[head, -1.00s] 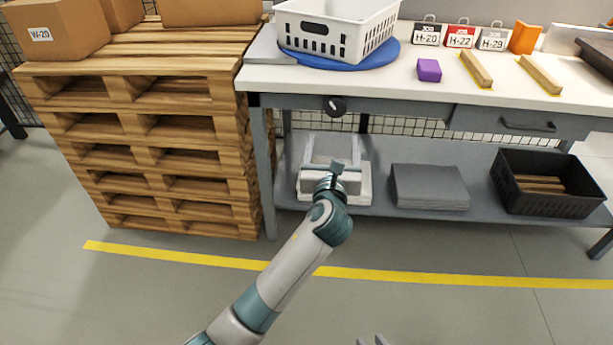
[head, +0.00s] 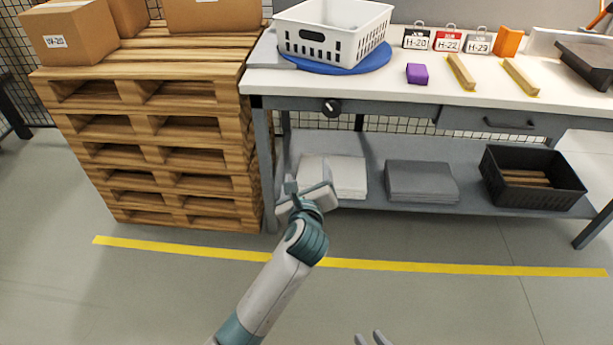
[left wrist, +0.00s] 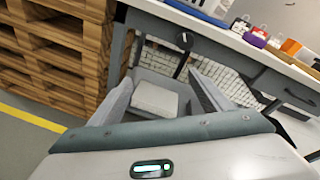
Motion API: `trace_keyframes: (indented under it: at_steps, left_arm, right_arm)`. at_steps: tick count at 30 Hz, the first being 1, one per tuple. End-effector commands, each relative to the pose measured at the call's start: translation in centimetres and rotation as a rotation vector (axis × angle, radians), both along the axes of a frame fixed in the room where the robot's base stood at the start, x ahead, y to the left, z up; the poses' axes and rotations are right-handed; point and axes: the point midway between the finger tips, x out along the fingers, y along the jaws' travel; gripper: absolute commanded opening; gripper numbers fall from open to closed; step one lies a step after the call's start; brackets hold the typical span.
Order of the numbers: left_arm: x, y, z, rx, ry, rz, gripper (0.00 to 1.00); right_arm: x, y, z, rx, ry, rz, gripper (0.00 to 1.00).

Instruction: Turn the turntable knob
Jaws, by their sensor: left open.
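The black knob (head: 331,107) is on the front edge of the workbench, below the blue turntable (head: 345,67), which bears a white perforated basket (head: 333,32). In the left wrist view the knob (left wrist: 184,40) shows above and beyond my fingers. My left gripper (left wrist: 160,77) is open and empty, its two fingers spread apart. In the head view it is in front of the bench, below the knob and apart from it; its fingers are hard to make out there.
A pallet stack (head: 160,140) with boxes stands left of the bench. The lower shelf holds a white stack (head: 346,177), a grey stack (head: 421,181) and a black crate (head: 540,200). A purple block (head: 417,74) and wooden strips lie on the benchtop. The floor in front is clear.

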Motion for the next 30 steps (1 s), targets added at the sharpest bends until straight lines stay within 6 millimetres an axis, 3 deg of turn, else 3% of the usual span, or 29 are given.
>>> trace_keyframes:
  at_steps: [12,17,20,23,26,30]
  left_arm:
    - [-0.1,0.1,-0.2,-0.009,0.004,0.003,0.70]
    - [-0.4,0.2,-2.1,-0.069,0.035,0.007,0.70]
    - [-0.9,0.6,-4.9,-0.164,0.081,0.021,0.70]
    - [-2.1,1.0,-9.1,-0.311,0.150,0.050,0.70]
    - [-4.2,1.8,-14.4,-0.505,0.238,0.110,0.70]
    - [-8.9,3.4,-22.7,-0.827,0.371,0.257,0.70]
  right_arm:
    - [0.0,0.0,-0.1,0.000,0.001,0.000,0.24]
    - [0.2,-0.1,-1.2,-0.010,0.017,-0.003,0.24]
    - [0.4,-0.3,-2.9,-0.023,0.039,-0.006,0.24]
    - [0.7,-0.6,-5.6,-0.045,0.073,-0.012,0.24]
    - [0.8,-1.1,-8.9,-0.071,0.117,-0.019,0.24]
    - [0.5,-2.1,-14.2,-0.111,0.188,-0.029,0.24]
